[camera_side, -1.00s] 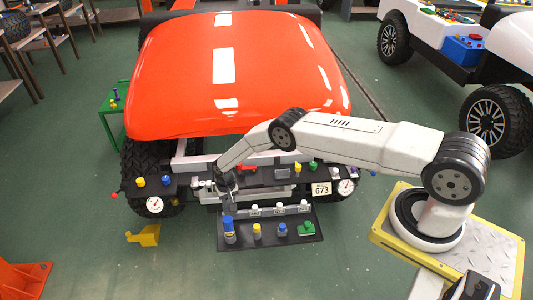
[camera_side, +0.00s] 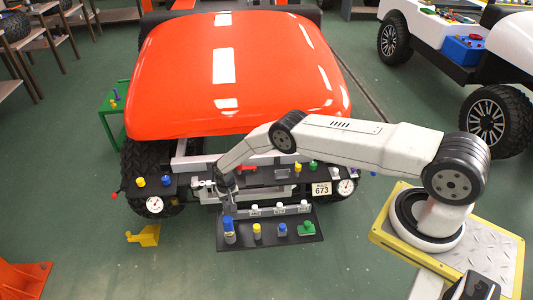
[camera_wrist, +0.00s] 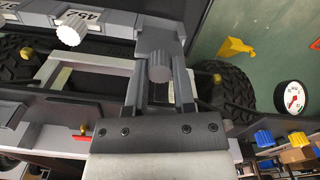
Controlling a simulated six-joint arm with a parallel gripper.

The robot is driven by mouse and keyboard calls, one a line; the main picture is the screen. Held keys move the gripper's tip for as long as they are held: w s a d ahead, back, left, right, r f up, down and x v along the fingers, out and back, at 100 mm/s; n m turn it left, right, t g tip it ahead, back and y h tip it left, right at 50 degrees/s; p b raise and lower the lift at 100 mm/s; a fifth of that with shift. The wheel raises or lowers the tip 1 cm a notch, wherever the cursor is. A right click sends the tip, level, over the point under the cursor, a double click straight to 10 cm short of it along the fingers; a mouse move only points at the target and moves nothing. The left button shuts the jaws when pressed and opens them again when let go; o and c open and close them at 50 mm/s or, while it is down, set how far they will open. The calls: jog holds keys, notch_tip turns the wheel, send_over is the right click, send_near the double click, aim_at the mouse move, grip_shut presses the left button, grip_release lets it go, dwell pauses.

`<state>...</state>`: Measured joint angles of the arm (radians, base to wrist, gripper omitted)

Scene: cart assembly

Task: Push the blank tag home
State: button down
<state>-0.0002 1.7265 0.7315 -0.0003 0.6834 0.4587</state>
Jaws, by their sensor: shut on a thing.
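My gripper (camera_wrist: 160,92) is shut on a grey piece with a ribbed grey knob (camera_wrist: 159,66), which I take to be the blank tag. The wider grey head of this piece (camera_wrist: 160,38) lies at the end of the dark tag rail (camera_wrist: 112,20) in the wrist view. Whether it is fully seated is hidden. Beside it on the rail is a white-knobbed tag (camera_wrist: 72,28) with a printed number. In the side view my gripper (camera_side: 229,205) points down at the left end of the rack, left of several white-knobbed tags (camera_side: 280,209); the blank tag cannot be made out there.
The cart's front panel (camera_side: 265,178), with knobs and gauges, is close behind my gripper. Open green floor lies in front.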

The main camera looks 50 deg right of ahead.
jog(key=shift+f, duration=1.85)
jog(key=shift+c, duration=1.8)
grip_release()
jog(key=shift+r, duration=0.3)
jog(key=shift+r, duration=3.6)
